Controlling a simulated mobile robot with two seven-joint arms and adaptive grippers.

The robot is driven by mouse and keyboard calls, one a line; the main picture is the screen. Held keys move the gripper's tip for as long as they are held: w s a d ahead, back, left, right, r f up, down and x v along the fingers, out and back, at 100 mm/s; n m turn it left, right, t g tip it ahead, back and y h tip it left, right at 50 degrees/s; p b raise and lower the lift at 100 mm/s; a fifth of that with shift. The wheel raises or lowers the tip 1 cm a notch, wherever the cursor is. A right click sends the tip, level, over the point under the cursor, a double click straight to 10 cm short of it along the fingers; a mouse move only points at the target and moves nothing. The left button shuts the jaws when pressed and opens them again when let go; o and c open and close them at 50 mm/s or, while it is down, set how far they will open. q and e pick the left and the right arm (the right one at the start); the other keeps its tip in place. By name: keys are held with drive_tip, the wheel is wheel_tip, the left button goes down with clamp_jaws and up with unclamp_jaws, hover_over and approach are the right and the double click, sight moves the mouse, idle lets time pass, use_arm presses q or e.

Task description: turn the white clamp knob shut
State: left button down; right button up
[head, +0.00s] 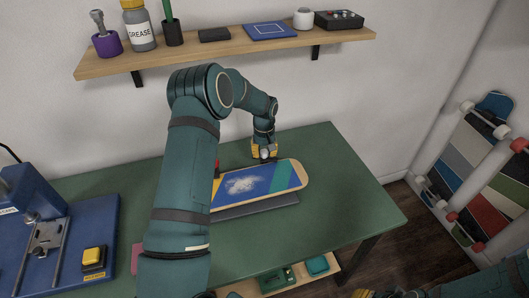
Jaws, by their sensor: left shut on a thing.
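A skateboard deck (283,178) with blue and teal bands, a wooden rim and a whitish patch lies on the green workbench, above a dark grey base (255,207). My left gripper (264,153), with yellow fingers, reaches down at the deck's far edge. It is shut on a small pale thing, which looks like the white clamp knob (265,154); the fingers hide most of it. How far the knob is turned cannot be seen. My right arm shows at the bottom right, and its gripper (365,293) is cut off by the frame's lower edge.
The green workbench (345,205) is clear right of the deck. A blue machine (60,235) with a yellow button (93,256) stands at left. A wall shelf (220,45) holds a grease bottle (139,25) and other items. Skateboards (470,170) lean at right.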

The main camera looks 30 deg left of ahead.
sight(263, 152)
use_arm(q)
drive_tip(key=m, duration=0.6)
drive_tip(key=shift+s+a+f+m, duration=0.1)
drive_tip(key=shift+s+f+m, duration=0.05)
drive_tip(key=shift+m, duration=0.15)
drive_tip(key=m, duration=0.5)
drive_tip(key=shift+m, duration=0.4)
drive_tip(key=c, duration=0.6)
unclamp_jaws()
drive_tip(key=shift+a, duration=0.1)
wheel_tip(263, 152, up, 12)
idle(0.4)
